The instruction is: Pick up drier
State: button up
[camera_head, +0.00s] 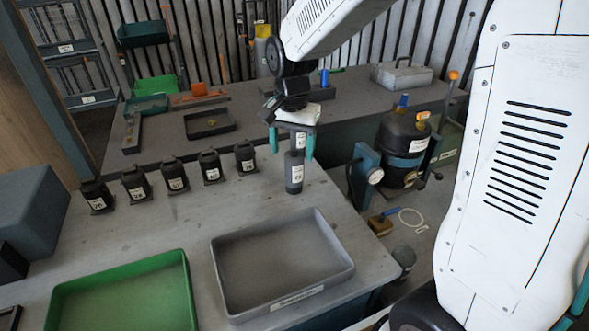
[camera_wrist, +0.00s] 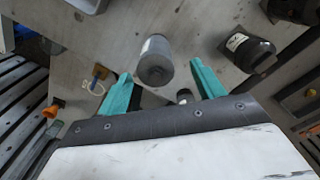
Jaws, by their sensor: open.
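The drier (camera_head: 294,172) is a dark grey upright cylinder with a white label, standing on the workbench near its right edge. My gripper (camera_head: 292,147) is above it with its two teal fingers pointing down, one on each side of the drier's upper part. In the wrist view the drier (camera_wrist: 155,62) shows from above, between and beyond the teal fingertips (camera_wrist: 160,80). The fingers are apart and I see no clear contact with the drier.
Several black labelled units (camera_head: 173,175) stand in a row to the left. A grey tray (camera_head: 340,272) and a green tray (camera_head: 62,312) lie in front. A dark tank (camera_head: 403,140) stands beyond the bench's right edge. Bare bench lies left of the drier.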

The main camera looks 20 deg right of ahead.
jog(key=f, duration=0.4)
jog(key=shift+s+d+f, duration=0.15)
jog(key=shift+s+f, duration=0.1)
jog(key=shift+f, duration=0.15)
jog(key=c, duration=1.3)
jog(key=shift+r, duration=0.1)
notch_tip(320, 180, up, 9)
jog(key=shift+r, duration=0.45)
